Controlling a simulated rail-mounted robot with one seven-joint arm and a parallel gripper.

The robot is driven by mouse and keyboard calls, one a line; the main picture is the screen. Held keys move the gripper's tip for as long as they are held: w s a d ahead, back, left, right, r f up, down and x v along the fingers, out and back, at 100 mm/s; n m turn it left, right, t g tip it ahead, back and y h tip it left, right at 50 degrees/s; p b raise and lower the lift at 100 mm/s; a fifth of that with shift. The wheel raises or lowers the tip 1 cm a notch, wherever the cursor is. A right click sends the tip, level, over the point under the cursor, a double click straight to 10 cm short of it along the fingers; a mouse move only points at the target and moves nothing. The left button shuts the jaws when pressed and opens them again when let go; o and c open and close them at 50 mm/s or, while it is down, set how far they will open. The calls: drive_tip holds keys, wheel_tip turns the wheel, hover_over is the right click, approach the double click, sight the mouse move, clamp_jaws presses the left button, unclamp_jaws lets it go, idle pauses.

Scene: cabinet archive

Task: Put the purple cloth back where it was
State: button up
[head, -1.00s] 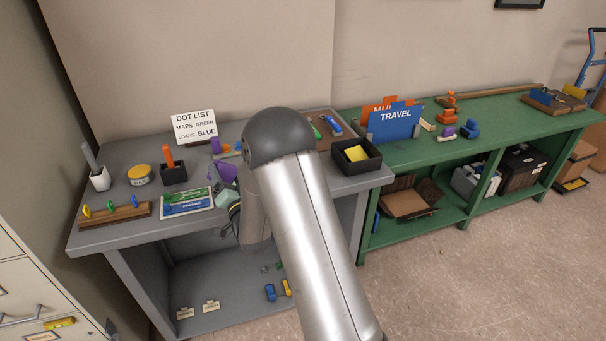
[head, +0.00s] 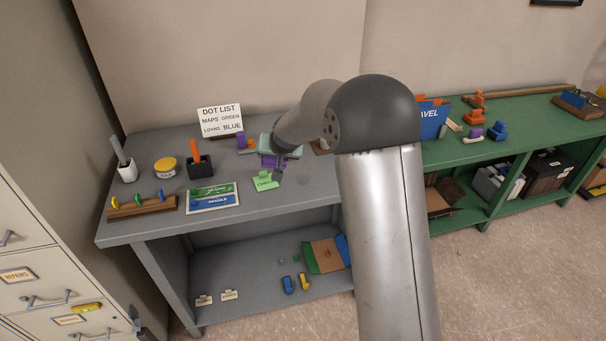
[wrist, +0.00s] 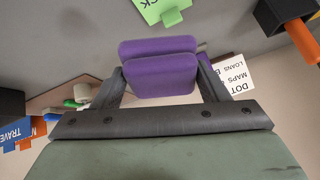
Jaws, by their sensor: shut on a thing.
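The purple cloth (head: 270,161) is a folded pad held over the right part of the grey bench. In the wrist view the cloth (wrist: 160,68) sits between the two dark fingers as two thick purple layers. My gripper (head: 276,170) is shut on it. A green card (head: 265,182) lies on the bench just in front of the gripper; it shows at the top of the wrist view (wrist: 163,8). The gap between cloth and bench is hard to judge. My arm hides the bench's right end.
The dot list sign (head: 220,120) stands at the back, with a purple block (head: 241,141) near it. An orange-handled item in a black holder (head: 200,165), yellow tin (head: 165,168), white cup (head: 127,171), peg rack (head: 142,206) and blue-green panel (head: 212,198) occupy the left.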

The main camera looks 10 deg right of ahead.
drive_tip(key=s+a+r+n+g+h+p, duration=0.1)
drive_tip(key=s+a+r+n+g, duration=0.2)
drive_tip(key=s+r, duration=0.2)
drive_tip(key=w+d+f+p, duration=0.1)
drive_tip(key=w+d+f, duration=0.1)
drive_tip(key=d, duration=0.1)
drive_tip(key=w+d+f+p, duration=0.1)
drive_tip(key=w+d+f, duration=0.1)
drive_tip(key=d+f, duration=0.1)
drive_tip(key=w+d+f+p, duration=0.1)
drive_tip(key=w+d+f, duration=0.1)
drive_tip(key=d, duration=0.2)
drive_tip(key=shift+d+f+p, duration=0.1)
drive_tip(key=shift+f+p, duration=0.15)
drive_tip(key=shift+p, duration=0.1)
drive_tip(key=shift+w+d+f, duration=0.35)
drive_tip(key=shift+d+f, duration=0.15)
drive_tip(key=shift+f, duration=0.15)
wheel_tip(320, 180, down, 4)
drive_tip(key=shift+w+d+r+p, duration=0.1)
drive_tip(key=shift+r+p, duration=0.15)
drive_tip(key=shift+p, duration=0.2)
drive_tip(key=o, duration=0.9)
drive_tip(key=shift+r, duration=0.1)
